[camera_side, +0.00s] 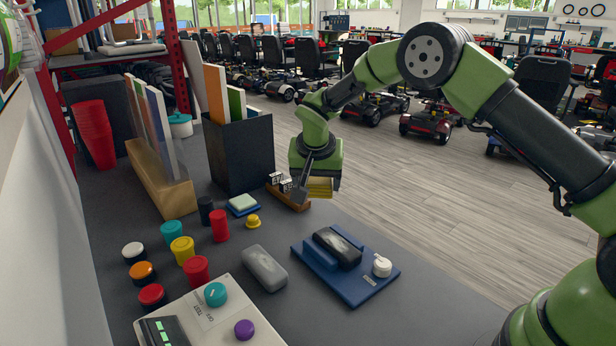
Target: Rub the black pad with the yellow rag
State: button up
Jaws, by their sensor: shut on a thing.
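The black pad (345,254) lies in a blue base (357,292) on the dark tabletop, with a pale greyish smear on its top face. My gripper (317,187) is shut on the yellow rag (321,187), which looks like a folded stack between the jaws. My gripper holds the rag above the table, behind the pad and a little to its left in the picture. The rag and the pad are apart. The jaws partly hide the rag.
A white knob (382,266) stands on the blue base beside the pad. A grey block (264,268) lies to the left. A wooden block (288,197) and a black bin (240,155) stand near my gripper. Several coloured buttons and a control box (205,318) fill the left front.

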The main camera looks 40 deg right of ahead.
jog(key=r, duration=0.1)
send_over(346, 246)
jog(key=s+a, duration=0.1)
jog(key=s, duration=0.1)
jog(key=shift+w+f, duration=0.1)
jog(key=shift+f, duration=2.85)
notch_tip(346, 246, down, 2)
jog(key=shift+f, duration=0.1)
jog(key=shift+w, duration=0.85)
jog(key=shift+c, duration=0.3)
jog(key=shift+w+d, duration=0.15)
jog(key=shift+w, duration=2.8)
jog(key=shift+s, duration=3.45)
jog(key=v, duration=0.2)
jog(key=shift+s+d+r, duration=0.1)
jog(key=shift+r, duration=0.25)
notch_tip(346, 246, up, 6)
jog(key=shift+f, duration=0.15)
